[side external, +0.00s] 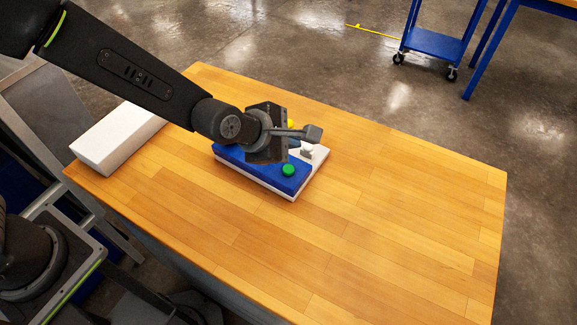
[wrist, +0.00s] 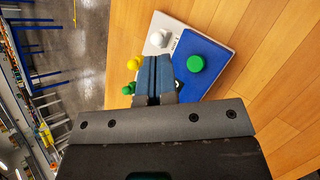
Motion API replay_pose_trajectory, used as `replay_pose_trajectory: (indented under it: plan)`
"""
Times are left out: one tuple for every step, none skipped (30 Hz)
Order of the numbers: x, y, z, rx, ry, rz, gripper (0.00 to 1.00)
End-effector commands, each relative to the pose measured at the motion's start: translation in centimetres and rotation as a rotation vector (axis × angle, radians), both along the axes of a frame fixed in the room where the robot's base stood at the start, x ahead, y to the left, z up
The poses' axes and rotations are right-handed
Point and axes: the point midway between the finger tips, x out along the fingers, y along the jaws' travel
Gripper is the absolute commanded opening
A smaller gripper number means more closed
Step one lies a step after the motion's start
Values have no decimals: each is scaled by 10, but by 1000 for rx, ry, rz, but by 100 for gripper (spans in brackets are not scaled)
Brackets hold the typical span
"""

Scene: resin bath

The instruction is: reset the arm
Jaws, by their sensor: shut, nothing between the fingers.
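My gripper (wrist: 157,75) is shut and empty, its blue-grey fingers together in the wrist view. In the side view it is over a blue and white board (side external: 232,155) on the wooden table, and it hides part of the board. The board also shows in the wrist view (wrist: 207,46). A green round knob (side external: 288,170) stands on the blue part. A white knob (side external: 307,150) stands on the white part. A yellow knob (side external: 290,123) shows behind my gripper. In the wrist view, a second green knob (wrist: 127,89) is beside the fingers.
A white block (side external: 118,138) lies on the left end of the wooden table (side external: 400,220). The table's right and front areas are clear. A blue cart (side external: 435,42) and a blue-legged table (side external: 490,50) stand on the floor beyond.

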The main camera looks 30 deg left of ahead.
Motion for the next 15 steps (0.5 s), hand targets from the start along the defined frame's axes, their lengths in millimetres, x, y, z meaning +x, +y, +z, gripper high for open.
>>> replay_pose_trajectory:
  plan:
    - [0, 0, 0, 0, 0, 0, 0]
    - [0, 0, 0, 0, 0, 0, 0]
    - [0, 0, 0, 0, 0, 0, 0]
    - [0, 0, 0, 0, 0, 0, 0]
    - [0, 0, 0, 0, 0, 0, 0]
    - [0, 0, 0, 0, 0, 0, 0]
    - [0, 0, 0, 0, 0, 0, 0]
    - [0, 0, 0, 0, 0, 0, 0]
    - [0, 0, 0, 0, 0, 0, 0]
    - [0, 0, 0, 0, 0, 0, 0]
    - [0, 0, 0, 0, 0, 0, 0]
    - [0, 1, 1, 3, -1, -3, 0]
    - [0, 2, 3, 8, -4, -9, 0]
    - [0, 4, 6, 18, -8, -18, 0]
    - [-1, 9, 12, 39, -14, -41, 0]
